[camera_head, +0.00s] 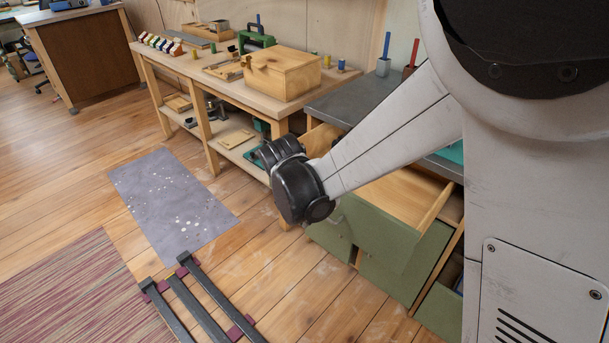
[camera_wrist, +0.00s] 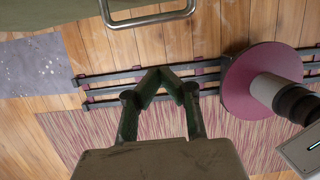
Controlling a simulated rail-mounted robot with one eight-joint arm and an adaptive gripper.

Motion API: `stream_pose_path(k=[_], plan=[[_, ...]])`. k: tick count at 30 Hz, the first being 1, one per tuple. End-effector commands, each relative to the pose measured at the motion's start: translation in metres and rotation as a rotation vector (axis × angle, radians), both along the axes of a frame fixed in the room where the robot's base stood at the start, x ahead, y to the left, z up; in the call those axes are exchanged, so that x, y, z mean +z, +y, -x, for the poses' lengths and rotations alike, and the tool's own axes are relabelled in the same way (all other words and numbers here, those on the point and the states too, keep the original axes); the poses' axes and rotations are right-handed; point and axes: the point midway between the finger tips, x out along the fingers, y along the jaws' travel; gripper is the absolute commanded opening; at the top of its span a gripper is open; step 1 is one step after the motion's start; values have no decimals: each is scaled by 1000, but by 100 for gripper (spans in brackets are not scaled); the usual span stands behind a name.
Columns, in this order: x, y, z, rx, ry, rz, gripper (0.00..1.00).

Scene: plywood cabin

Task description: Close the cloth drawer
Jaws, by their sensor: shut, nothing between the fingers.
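A drawer with a green front (camera_head: 385,232) and bare pale wood inside (camera_head: 405,192) stands pulled out of the green cabinet under a grey worktop. My arm hides part of it, and I see no cloth inside. In the wrist view a metal bar handle (camera_wrist: 150,19) on a green front (camera_wrist: 50,18) lies at the top edge. My gripper (camera_wrist: 157,74) is shut and empty, its fingertips together below the handle in the picture and apart from it. In the head view I cannot make out its fingertips.
A wooden workbench (camera_head: 225,92) with a wooden box (camera_head: 283,73) stands left of the cabinet. A grey mat (camera_head: 170,195), a striped rug (camera_head: 70,285) and dark rails (camera_head: 205,295) lie on the floor. Another green front (camera_head: 440,312) shows low at the right.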

Motion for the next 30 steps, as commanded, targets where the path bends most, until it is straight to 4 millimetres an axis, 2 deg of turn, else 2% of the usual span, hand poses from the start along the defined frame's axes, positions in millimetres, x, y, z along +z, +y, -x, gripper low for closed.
stream_pose_path(k=[1, 6, 15, 30], plan=[[-12, -2, -2, -1, 0, 0, 0], [-42, -7, -9, -3, 0, -1, 0], [-32, -29, -35, -3, 0, -1, 0], [-31, -31, -39, -1, 0, 0, 0]])
